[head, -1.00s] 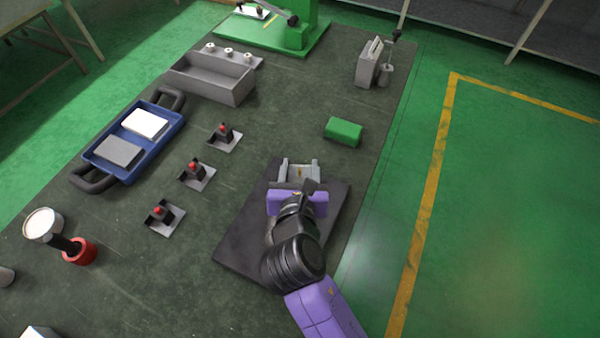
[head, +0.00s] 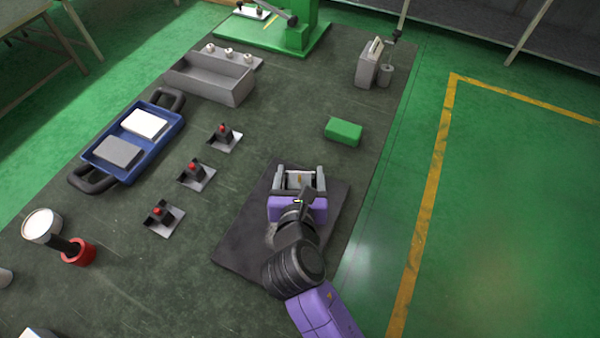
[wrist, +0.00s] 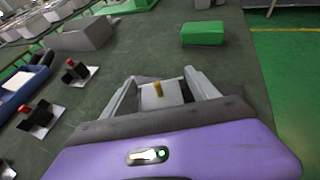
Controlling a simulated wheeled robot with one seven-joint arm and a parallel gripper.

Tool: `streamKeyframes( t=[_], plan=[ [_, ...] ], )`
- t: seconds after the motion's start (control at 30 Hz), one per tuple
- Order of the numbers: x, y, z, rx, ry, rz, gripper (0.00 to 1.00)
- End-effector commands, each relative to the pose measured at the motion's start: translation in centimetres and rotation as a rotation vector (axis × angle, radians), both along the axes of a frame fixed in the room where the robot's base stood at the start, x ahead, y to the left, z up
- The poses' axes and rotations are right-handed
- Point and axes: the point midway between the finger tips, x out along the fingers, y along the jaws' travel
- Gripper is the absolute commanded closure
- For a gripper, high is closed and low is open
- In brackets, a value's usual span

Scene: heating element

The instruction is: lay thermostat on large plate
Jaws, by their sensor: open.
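A small light grey block with a yellow knob, which I take to be the thermostat (wrist: 152,98), lies between my fingers; it also shows in the head view (head: 294,182). The dark flat slab, which I take to be the large plate (head: 238,240), lies on the bench under my arm. The block is over or on the slab's far end; exact contact is hidden. My gripper (head: 299,174) is open around the block, one finger on each side with gaps. In the wrist view both fingers (wrist: 165,88) are spread, and the purple gripper body hides the near side.
A green block (head: 343,131) stands beyond the slab. Several small stands with red knobs (head: 196,174) are to the left. A blue tray (head: 133,138) holds two flat blocks. A grey bin (head: 211,79) stands behind. The bench's right edge is close.

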Motion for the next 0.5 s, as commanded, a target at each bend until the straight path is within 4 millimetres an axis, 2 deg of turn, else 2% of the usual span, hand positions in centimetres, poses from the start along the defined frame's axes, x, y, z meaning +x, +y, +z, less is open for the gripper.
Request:
streamKeyframes(
  t=[0.17, 0.5],
  plan=[
    [-2.4, -0.1, 0.9, 0.001, 0.001, 0.003, 0.31],
    [-8.6, -0.3, 3.5, 0.000, 0.001, 0.002, 0.31]
  ],
)
